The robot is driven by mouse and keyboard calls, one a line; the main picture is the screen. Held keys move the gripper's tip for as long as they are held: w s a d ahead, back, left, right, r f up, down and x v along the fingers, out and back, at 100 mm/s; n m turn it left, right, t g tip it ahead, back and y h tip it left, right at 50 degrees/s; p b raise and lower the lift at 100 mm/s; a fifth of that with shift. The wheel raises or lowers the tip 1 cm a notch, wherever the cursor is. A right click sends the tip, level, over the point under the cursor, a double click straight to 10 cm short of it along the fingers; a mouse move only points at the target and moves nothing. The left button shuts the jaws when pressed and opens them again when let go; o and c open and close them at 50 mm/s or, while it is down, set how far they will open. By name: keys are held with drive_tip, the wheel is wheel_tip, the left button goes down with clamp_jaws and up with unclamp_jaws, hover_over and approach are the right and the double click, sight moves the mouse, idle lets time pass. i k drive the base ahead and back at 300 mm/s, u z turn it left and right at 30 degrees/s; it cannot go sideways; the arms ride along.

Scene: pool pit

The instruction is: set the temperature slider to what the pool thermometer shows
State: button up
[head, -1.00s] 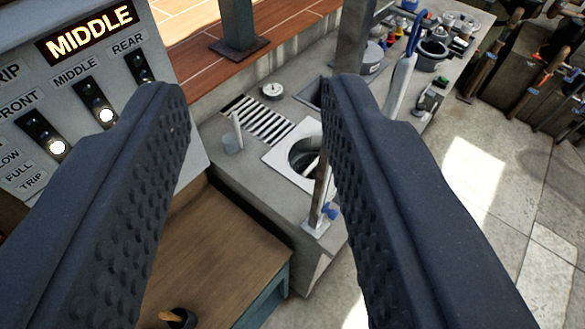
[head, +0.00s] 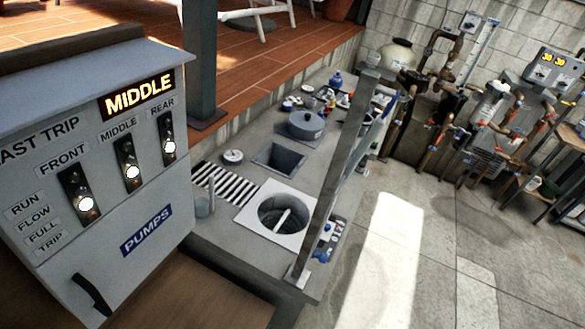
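I cannot pick out the temperature slider or the pool thermometer for certain. A grey control box (head: 553,75) with small lit yellow digits, perhaps 30 and 30, is at the far right. A narrow pale upright strip (head: 481,42) with fine marks stands on the pipework left of it; its reading is too small to tell. A small round white thing (head: 233,156) lies on the concrete ledge; its face is not readable. My gripper is not in view now.
A grey pump panel (head: 100,170) with a lit MIDDLE sign fills the left. A concrete ledge (head: 225,232) with a round opening (head: 283,214) and a leaning grey post (head: 335,180) is in the middle. Pipes (head: 445,130) line the back right. The floor (head: 440,235) at right is clear.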

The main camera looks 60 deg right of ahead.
sight(323, 258)
drive_tip(key=z, duration=0.05)
drive_tip(key=k, duration=0.8)
drive_tip(key=z, duration=0.95)
drive_tip(key=i, duration=1)
drive_tip(key=u, duration=0.2)
drive_tip(key=k, duration=0.65)
drive_tip(key=z, duration=0.15)
drive_tip(key=i, duration=0.5)
drive_tip(key=z, duration=0.05)
